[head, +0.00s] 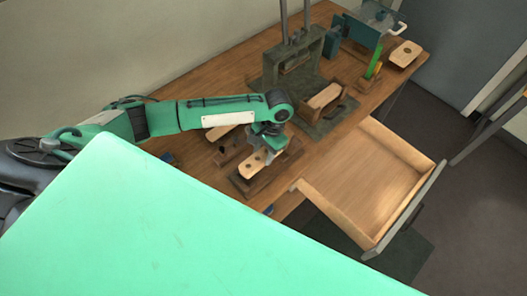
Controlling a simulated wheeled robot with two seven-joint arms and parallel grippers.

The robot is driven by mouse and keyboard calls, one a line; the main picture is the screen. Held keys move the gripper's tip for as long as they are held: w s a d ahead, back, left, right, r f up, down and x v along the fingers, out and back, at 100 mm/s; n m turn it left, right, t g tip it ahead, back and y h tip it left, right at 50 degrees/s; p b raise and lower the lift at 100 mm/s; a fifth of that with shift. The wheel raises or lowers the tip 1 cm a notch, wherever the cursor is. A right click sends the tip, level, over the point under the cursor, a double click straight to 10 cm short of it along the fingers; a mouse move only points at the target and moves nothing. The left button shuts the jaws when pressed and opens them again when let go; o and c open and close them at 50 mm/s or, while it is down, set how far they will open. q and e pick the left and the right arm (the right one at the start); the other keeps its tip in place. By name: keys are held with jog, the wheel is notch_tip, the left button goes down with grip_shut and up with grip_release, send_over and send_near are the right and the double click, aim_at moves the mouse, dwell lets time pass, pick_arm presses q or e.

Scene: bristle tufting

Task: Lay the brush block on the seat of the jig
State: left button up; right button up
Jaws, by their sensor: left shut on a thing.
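My left gripper (265,151) points down over the near part of the bench and is shut on a pale wooden brush block (252,166) with dark holes. The gripper covers the block's far end. The block is over a dark brown wooden jig (240,184), whose edges show around its near end. I cannot tell whether the block touches the seat or hangs just above it. My right gripper is not in view.
Another pale block (219,133) and a brown holder (229,155) are beside my left arm. A grey-green press (287,68) and a cradle with a block (324,97) stand behind. An open wooden drawer (374,224) juts out at right. Another block (405,54) lies far right.

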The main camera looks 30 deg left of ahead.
pick_arm(q)
jog(key=shift+f, duration=0.2)
jog(key=shift+f, duration=0.85)
jog(key=shift+f+b, duration=0.35)
jog(key=shift+f, duration=0.65)
jog(key=shift+f, duration=0.4)
jog(key=o, duration=1.5)
